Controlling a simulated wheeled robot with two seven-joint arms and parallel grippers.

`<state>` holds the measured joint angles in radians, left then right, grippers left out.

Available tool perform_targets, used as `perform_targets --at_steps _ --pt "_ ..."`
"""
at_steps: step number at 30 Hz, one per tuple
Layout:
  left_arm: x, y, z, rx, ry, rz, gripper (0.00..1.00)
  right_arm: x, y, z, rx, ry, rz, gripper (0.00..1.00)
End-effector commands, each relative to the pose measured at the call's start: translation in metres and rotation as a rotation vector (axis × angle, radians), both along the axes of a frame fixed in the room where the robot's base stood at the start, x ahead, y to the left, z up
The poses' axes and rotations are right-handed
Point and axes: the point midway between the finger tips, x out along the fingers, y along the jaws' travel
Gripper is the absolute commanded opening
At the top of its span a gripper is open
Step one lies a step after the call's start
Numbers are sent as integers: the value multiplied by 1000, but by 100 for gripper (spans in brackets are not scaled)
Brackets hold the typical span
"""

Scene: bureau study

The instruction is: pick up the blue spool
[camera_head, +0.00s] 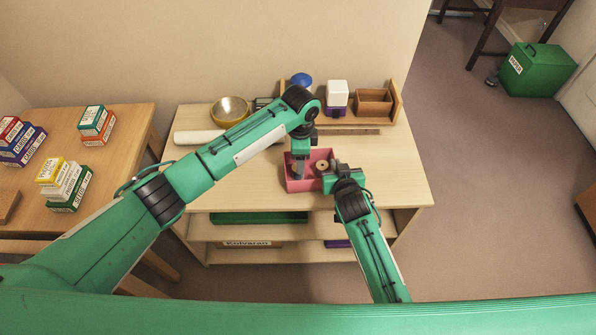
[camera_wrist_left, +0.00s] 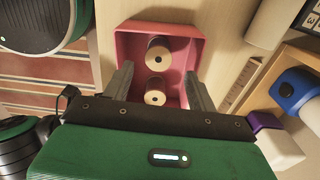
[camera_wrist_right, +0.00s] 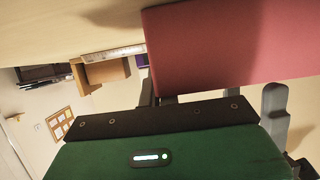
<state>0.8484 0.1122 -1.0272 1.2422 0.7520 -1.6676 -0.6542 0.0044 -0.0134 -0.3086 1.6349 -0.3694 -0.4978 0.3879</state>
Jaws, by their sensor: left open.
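A pink box (camera_head: 297,185) stands on the desk near its front edge. In the left wrist view two spools with pale wooden ends lie inside the box, an upper spool (camera_wrist_left: 158,55) and a lower spool (camera_wrist_left: 155,97). Their thread is mostly hidden, and I cannot tell which is blue. One spool (camera_head: 322,165) also shows in the head view. My left gripper (camera_head: 300,168) points down over the box, open, with its fingers (camera_wrist_left: 158,88) on either side of the lower spool. My right gripper (camera_head: 329,178) is open at the box's right side, close to the pink wall (camera_wrist_right: 235,45).
A brass bowl (camera_head: 230,110), a white roll (camera_head: 198,137), a white and purple container (camera_head: 337,97), a blue object (camera_head: 301,79) and a wooden box (camera_head: 373,103) stand behind. The desk's right part is clear. Stacked cartons (camera_head: 66,184) sit on the left table.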

Motion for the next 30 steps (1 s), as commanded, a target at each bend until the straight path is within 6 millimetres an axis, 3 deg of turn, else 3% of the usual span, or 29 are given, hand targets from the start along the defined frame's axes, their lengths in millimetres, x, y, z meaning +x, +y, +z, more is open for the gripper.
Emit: perform_targets --at_steps 13,22,27,30 --pt "-3 5 -51 -1 2 1 58 0 0 0 0 1 0 0" --pt "-3 5 -56 -1 0 0 58 0 0 0 0 1 0 0" --pt "-3 5 -56 -1 0 0 25 0 0 0 0 1 0 0" --pt "-3 5 -56 -1 0 0 11 0 0 0 0 1 0 0"
